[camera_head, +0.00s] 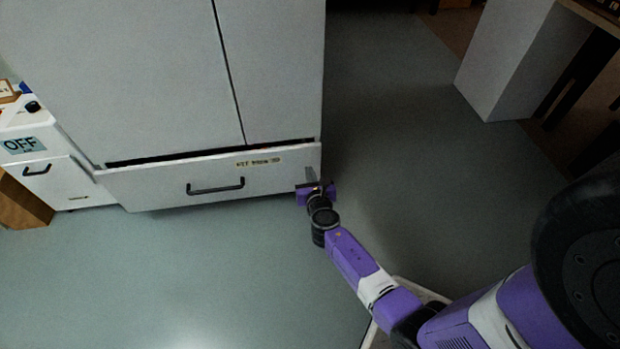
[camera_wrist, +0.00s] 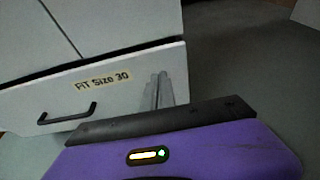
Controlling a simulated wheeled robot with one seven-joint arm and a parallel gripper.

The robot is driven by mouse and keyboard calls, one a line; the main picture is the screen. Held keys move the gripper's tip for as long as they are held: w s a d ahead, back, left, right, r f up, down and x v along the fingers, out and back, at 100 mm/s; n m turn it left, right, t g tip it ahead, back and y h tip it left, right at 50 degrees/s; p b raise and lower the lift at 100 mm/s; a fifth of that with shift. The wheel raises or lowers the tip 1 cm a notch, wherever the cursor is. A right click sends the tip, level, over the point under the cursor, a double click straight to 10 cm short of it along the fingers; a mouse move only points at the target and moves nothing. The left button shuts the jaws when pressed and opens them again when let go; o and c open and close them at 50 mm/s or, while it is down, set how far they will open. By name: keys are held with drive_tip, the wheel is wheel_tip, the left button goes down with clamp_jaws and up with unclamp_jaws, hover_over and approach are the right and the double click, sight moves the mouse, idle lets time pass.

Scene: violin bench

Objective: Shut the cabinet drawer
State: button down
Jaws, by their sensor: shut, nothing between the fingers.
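The cabinet drawer (camera_head: 150,187) is the wide white bottom drawer, standing a little way out; a dark gap shows along its top edge. It has a black bar handle (camera_head: 216,187) and a label, which reads "FIT Size 30" in the wrist view (camera_wrist: 103,80). My gripper (camera_head: 311,176) is shut and empty at the right end of the drawer front. In the wrist view its fingers (camera_wrist: 158,90) stand close together in front of the drawer's right end, right of the label. I cannot tell whether the fingertips touch the front.
The tall white cabinet (camera_head: 120,70) rises above the drawer with two closed door panels. A white block-like leg (camera_head: 505,60) is at the upper right. The grey floor (camera_head: 410,120) between is clear.

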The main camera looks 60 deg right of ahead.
drive_tip(key=b, duration=0.3)
approach(304, 146)
drive_tip(key=w+d+f, duration=0.1)
drive_tip(key=d, duration=0.1)
drive_tip(key=w+d+f, duration=0.1)
drive_tip(key=w+f, duration=0.1)
drive_tip(key=shift+d+f, duration=0.25)
drive_tip(key=shift+d, duration=0.15)
drive_tip(key=shift+w+d, duration=0.25)
drive_tip(key=shift+d, duration=0.05)
drive_tip(key=w+d+b, duration=0.1)
drive_tip(key=w+d, duration=0.1)
drive_tip(key=d, duration=0.1)
drive_tip(key=shift+w, duration=0.2)
drive_tip(key=shift+w+d+r, duration=0.2)
drive_tip(key=shift+d+r, duration=0.05)
